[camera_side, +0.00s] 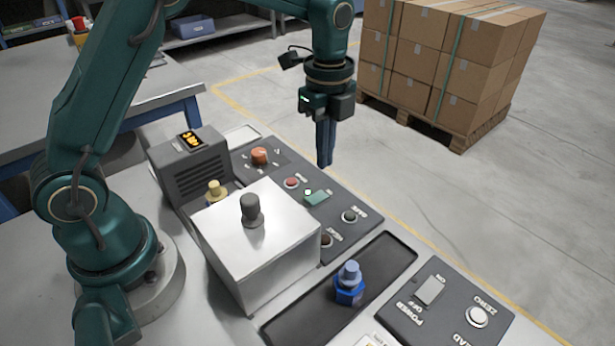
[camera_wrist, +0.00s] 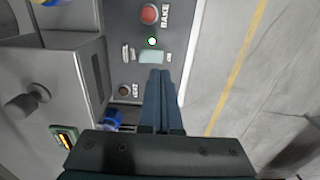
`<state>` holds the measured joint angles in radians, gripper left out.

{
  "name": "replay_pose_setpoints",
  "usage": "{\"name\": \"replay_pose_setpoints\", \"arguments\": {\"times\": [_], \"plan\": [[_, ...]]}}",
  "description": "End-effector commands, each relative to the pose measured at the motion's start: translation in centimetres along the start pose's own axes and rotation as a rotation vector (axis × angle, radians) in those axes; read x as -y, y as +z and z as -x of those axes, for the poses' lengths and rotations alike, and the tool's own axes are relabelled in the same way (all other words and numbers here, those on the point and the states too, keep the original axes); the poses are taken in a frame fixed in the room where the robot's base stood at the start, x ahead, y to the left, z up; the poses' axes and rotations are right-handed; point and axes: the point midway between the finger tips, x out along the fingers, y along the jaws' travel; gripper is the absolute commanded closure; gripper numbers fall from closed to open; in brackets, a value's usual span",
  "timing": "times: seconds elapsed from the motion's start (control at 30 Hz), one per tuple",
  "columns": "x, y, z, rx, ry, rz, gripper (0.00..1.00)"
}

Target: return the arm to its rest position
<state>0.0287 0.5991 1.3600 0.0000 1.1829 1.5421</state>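My gripper (camera_side: 325,160) hangs fingers-down above the far edge of the dark control panel (camera_side: 283,172), clear of the metal hood. Its fingers are together with nothing visible between them. In the wrist view, the closed fingers (camera_wrist: 160,78) reach in from below, over the panel and its pale edge. My arm is bent at the elbow and reaches out over the bench. The pictures do not mark any rest position.
The hood (camera_side: 258,235) with a dark knob stands in front of the panel. A box with a lit display (camera_side: 190,140) stands behind it. A blue knobbed piece (camera_side: 350,284) sits in a black tray (camera_side: 385,262). Stacked cartons (camera_side: 445,62) stand beyond; floor between is clear.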

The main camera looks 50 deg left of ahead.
Motion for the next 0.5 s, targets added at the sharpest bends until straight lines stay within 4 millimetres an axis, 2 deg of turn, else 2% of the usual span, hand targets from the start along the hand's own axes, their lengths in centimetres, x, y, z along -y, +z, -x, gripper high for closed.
{"name": "replay_pose_setpoints", "arguments": {"times": [0.4, 0.5], "plan": [[0.0, 0.0, 0.6, 0.000, -0.002, 0.000, 1.00], [0.2, 0.0, 1.6, -0.001, -0.031, 0.001, 1.00]]}}
